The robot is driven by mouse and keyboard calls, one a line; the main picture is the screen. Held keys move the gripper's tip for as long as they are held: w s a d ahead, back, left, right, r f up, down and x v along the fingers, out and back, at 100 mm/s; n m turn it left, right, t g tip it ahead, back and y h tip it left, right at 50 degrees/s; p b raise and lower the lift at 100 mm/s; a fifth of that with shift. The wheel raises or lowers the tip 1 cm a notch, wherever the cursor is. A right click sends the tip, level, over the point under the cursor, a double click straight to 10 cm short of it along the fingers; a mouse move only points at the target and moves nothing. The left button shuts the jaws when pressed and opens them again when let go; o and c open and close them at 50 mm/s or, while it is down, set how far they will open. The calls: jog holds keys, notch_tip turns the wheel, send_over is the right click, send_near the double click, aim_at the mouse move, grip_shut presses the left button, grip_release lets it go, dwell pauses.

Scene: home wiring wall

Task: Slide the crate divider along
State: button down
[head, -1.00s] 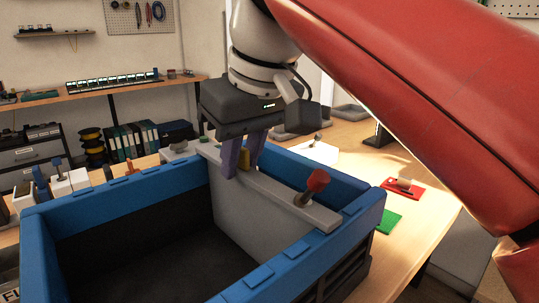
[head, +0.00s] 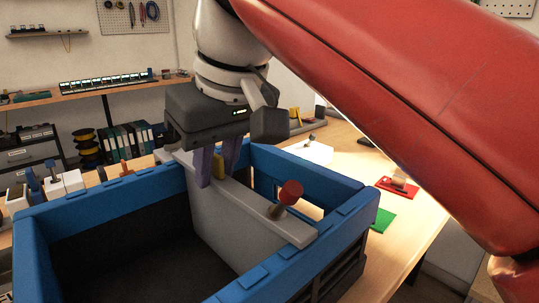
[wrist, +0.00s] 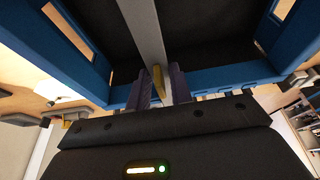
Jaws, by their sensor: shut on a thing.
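The grey crate divider (head: 245,222) stands upright across the blue crate (head: 105,196), splitting its dark inside in two. The divider's lower edge is hidden.
The crate stands on a wooden workbench (head: 425,215). A red pad (head: 398,188) and a green pad (head: 382,219) lie to its right. Several small upright tools and blocks (head: 55,186) stand behind the crate at left. The crate's left compartment looks empty.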

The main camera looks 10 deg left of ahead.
jog(key=shift+s+a, duration=0.95)
jog(key=shift+s, duration=0.2)
jog(key=c, duration=1.2)
grip_release()
jog(key=shift+o, duration=0.2)
